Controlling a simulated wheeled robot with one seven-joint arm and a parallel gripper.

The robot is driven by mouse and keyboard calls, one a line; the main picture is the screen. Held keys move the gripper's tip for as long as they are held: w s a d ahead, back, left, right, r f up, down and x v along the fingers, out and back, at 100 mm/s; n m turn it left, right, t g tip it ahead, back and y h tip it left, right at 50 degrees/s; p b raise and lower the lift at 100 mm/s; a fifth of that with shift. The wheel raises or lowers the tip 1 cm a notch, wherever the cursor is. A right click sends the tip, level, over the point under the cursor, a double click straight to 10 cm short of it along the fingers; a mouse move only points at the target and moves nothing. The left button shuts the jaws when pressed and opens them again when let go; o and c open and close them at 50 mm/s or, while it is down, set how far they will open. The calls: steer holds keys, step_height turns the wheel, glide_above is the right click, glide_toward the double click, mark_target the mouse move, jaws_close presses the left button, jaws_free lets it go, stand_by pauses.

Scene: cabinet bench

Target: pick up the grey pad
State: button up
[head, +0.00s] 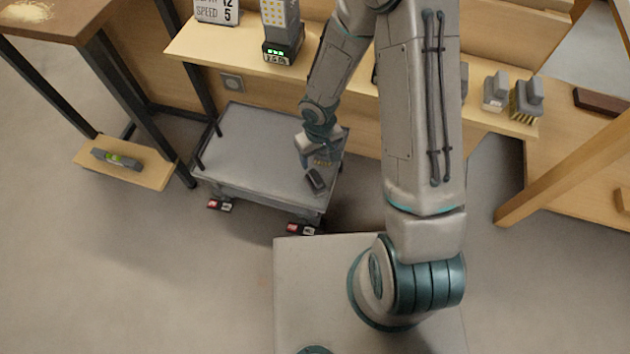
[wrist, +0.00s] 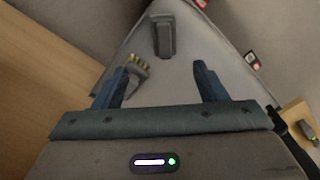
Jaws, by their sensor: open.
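A dark grey block, which looks like the grey pad (head: 315,180), lies on the grey top of a low cart (head: 250,150), near its front right corner. In the wrist view the pad (wrist: 163,37) is beyond my fingertips, roughly centred between them. My gripper (head: 322,146) is over the cart's right part, open and empty. In the wrist view my gripper (wrist: 157,84) has its two blue fingers wide apart. A small brush with yellow bristles (wrist: 137,70) is beside the left finger. I cannot tell whether they touch.
A wooden bench shelf (head: 220,52) runs behind the cart, with a digital device (head: 281,40) on it. A small level (head: 117,158) lies on a low wooden ledge at left. The cart's left top is clear.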

mark_target(315, 177)
step_height(315, 177, down, 9)
steer(key=b, duration=0.4)
steer(key=shift+r, duration=0.15)
steer(key=f+b, duration=0.2)
steer(key=f, duration=0.1)
steer(key=f+b, duration=0.1)
steer(key=f, duration=0.1)
steer(key=shift+s+a+f, duration=0.1)
steer(key=shift+a, duration=0.3)
steer(key=shift+c, duration=0.3)
steer(key=c, duration=1.1)
